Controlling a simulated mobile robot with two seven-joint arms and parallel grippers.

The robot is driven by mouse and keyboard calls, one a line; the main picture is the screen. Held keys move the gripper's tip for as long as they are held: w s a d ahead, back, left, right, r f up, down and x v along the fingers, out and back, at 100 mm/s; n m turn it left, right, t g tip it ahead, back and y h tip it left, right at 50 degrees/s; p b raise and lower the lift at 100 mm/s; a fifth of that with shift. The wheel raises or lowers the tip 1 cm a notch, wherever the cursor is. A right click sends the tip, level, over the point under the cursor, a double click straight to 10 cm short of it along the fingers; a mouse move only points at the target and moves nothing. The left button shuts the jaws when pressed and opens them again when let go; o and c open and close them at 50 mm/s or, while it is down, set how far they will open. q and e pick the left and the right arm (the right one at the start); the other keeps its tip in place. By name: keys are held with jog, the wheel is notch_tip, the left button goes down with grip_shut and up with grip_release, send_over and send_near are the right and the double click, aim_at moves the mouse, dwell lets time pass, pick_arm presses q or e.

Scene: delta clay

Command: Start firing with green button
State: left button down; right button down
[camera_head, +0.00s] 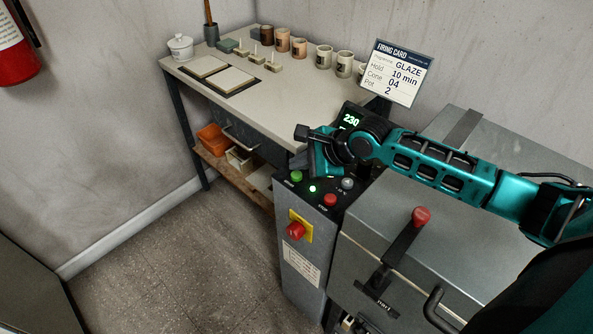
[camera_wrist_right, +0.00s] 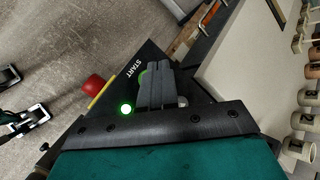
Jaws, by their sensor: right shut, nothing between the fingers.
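The kiln control box (camera_head: 311,240) stands left of the kiln. The green START button (camera_head: 296,176) is at the left of its top panel, with a lit green lamp (camera_head: 312,188) beside it. A red button (camera_head: 330,199) and a grey knob (camera_head: 347,183) are to the right. My right gripper (camera_head: 303,163) points down just above the green button.
A red emergency stop (camera_head: 295,230) on a yellow plate is on the box front. A display (camera_head: 351,121) reads 230. A firing card (camera_head: 396,73) stands behind. The kiln (camera_head: 450,230) has a red-knobbed lever (camera_head: 420,216). A table (camera_head: 300,102) with pottery is behind the box.

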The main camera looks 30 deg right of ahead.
aim_at(300, 177)
jog(key=shift+r, duration=0.1)
notch_tip(300, 177, up, 3)
jog(key=p, duration=0.4)
jog(key=shift+r, duration=0.9)
jog(key=shift+s+a+f, duration=0.1)
jog(key=shift+s, duration=0.05)
